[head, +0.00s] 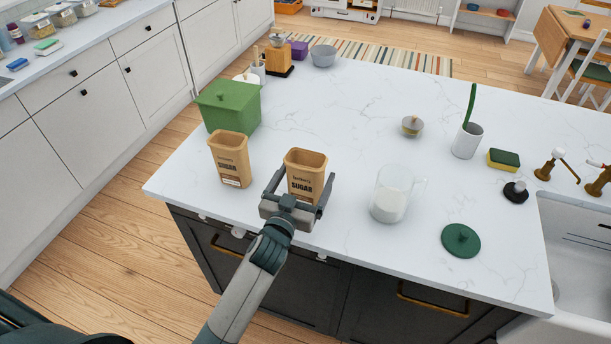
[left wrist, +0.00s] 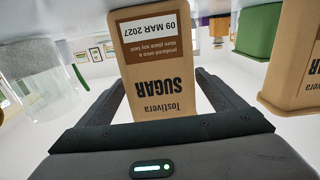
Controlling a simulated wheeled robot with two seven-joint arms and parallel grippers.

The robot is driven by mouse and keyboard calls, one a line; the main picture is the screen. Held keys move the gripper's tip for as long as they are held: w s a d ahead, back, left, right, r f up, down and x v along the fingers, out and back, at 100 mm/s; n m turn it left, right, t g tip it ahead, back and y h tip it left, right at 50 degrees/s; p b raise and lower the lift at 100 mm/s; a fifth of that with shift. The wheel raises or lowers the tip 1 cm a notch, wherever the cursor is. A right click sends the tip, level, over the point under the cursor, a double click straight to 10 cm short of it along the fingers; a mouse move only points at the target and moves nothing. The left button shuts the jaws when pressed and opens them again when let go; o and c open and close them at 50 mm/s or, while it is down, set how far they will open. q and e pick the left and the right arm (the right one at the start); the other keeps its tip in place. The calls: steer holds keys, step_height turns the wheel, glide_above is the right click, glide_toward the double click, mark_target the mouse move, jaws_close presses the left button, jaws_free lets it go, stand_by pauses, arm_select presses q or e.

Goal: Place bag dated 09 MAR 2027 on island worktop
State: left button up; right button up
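The tan sugar bag dated 09 MAR 2027 (left wrist: 158,55) sits between the fingers of my left gripper (left wrist: 162,90), which is shut on its sides. The label reads upside down in the left wrist view. In the head view this bag (head: 305,166) is upright at the front of the white island worktop (head: 340,115), with my left gripper (head: 302,188) in front of it. Its base is hidden there, so I cannot tell whether it touches the worktop. A second sugar bag (head: 231,160) stands to its left, its date too small to read. My right gripper is out of view.
A green box (head: 228,107) stands behind the second bag. A small lidded pot (head: 412,126), a white mug (head: 467,141) and a sponge (head: 503,158) stand farther back. The worktop's middle is clear.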

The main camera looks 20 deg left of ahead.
mark_target(303, 189)
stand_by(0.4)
arm_select(q)
steer(key=shift+s+f+b, duration=0.1)
steer(key=shift+b, duration=0.2)
steer(key=shift+s+f, duration=0.1)
steer(key=shift+s, duration=0.25)
steer(key=s+b, duration=0.1)
steer(key=s+f+b, duration=0.1)
steer(key=s, duration=0.1)
steer(key=s+b, duration=0.1)
steer(key=shift+s+f+b, duration=0.3)
steer(key=shift+s+b, duration=0.05)
steer(key=s+b, duration=0.3)
steer(key=s, duration=0.9)
steer(key=shift+a+r+b, duration=0.25)
steer(key=shift+r+b, duration=0.05)
steer(key=shift+b, duration=0.05)
steer(key=shift+w, duration=0.1)
